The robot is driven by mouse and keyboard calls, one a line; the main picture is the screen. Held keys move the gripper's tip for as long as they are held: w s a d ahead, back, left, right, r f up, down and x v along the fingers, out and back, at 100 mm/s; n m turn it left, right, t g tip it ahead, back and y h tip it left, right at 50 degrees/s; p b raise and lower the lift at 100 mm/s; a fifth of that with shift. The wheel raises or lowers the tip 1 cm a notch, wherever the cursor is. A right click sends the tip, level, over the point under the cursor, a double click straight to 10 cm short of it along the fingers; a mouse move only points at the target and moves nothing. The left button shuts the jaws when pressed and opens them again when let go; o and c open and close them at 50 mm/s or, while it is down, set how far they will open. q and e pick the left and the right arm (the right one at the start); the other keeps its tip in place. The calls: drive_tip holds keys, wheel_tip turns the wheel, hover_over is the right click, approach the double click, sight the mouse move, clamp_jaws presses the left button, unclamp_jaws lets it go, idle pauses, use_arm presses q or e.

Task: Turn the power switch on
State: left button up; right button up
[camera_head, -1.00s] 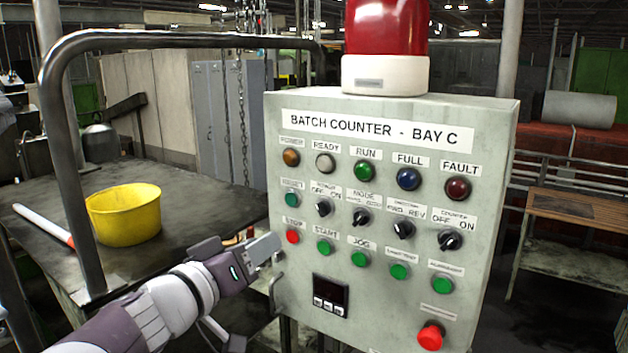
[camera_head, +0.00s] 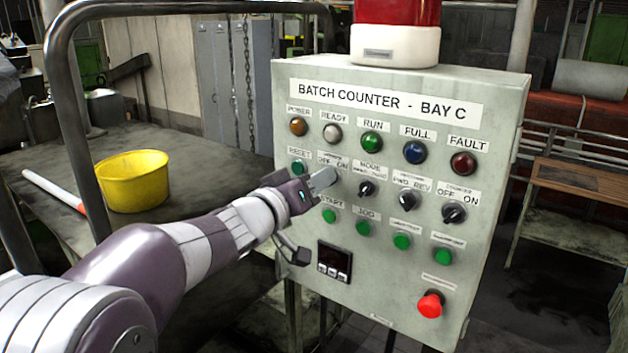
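The grey control panel (camera_head: 395,260) labelled "BATCH COUNTER - BAY C" stands in front of me. My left gripper (camera_head: 323,180) is at the panel's second row, over the place of the black selector knob under an "OFF ON" label (camera_head: 333,163). The gripper hides that knob, so its position does not show. The fingers overlap as one grey block from this side, so I cannot tell their gap or whether they touch the knob. The amber lamp (camera_head: 298,127) under the "POWER" label is at the upper left. My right gripper is out of view.
Other black knobs, including the mode knob (camera_head: 367,189), sit to the right in the same row. Green buttons, such as start (camera_head: 329,215), lie below. A red mushroom button (camera_head: 430,304) is at lower right. A metal rail (camera_head: 75,150) and yellow bucket (camera_head: 133,181) are left.

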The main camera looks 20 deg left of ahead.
use_arm(q)
drive_tip(key=c, duration=0.5)
drive_tip(key=shift+d, duration=0.1)
clamp_jaws()
drive_tip(key=shift+f+m, duration=0.1)
drive_tip(key=shift+m, duration=0.3)
drive_tip(key=m+b, duration=0.1)
drive_tip(key=m, duration=0.2)
drive_tip(key=m+b, duration=0.1)
drive_tip(key=m, duration=0.3)
drive_tip(key=m+b, duration=0.2)
drive_tip(key=m, duration=0.2)
drive_tip(key=shift+s+d+f, duration=0.1)
drive_tip(key=shift+d, duration=0.3)
